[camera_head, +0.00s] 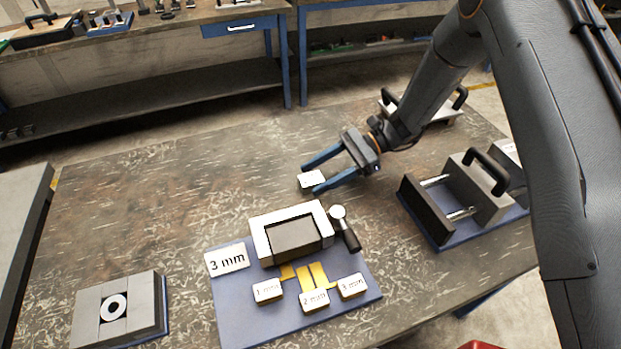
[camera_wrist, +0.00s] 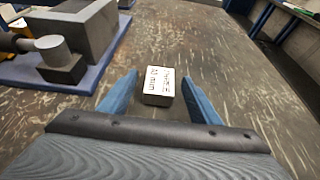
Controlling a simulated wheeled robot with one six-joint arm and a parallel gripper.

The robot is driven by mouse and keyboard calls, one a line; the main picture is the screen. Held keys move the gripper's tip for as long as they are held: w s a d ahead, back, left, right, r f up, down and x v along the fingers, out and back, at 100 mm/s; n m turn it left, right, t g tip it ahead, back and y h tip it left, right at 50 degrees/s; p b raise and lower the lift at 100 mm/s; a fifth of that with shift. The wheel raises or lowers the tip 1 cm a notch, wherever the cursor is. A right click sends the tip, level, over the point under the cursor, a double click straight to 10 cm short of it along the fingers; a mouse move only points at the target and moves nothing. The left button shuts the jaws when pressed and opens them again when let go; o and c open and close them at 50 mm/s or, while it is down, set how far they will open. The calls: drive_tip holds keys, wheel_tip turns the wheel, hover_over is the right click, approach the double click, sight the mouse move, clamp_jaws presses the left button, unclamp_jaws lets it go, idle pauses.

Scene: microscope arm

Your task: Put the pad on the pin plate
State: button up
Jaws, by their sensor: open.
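A small pale block (camera_head: 311,180) with dark lettering on top rests on the bare table. It also shows in the wrist view (camera_wrist: 158,86); its lettering is too blurred to read. My gripper (camera_head: 313,177) is open, with its blue fingers on either side of this block. In the wrist view my gripper (camera_wrist: 160,95) shows gaps between the fingers and the block. I cannot tell for sure whether this block is the pad. No label marks the pin plate; a fixture (camera_head: 423,212) with two silver rods between dark blocks stands at the right.
A blue board (camera_head: 345,310) holds a pale frame (camera_head: 260,241), a "3 mm" card (camera_head: 227,259), small thickness-labelled blocks (camera_head: 314,300) and a dark-handled tool (camera_head: 350,240). A grey block with a white ring (camera_head: 113,307) sits front left. The table's left-middle is clear.

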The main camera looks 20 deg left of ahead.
drive_tip(key=shift+x, duration=1.1)
clamp_jaws()
drive_tip(key=shift+r, duration=0.1)
drive_tip(key=shift+r, duration=0.2)
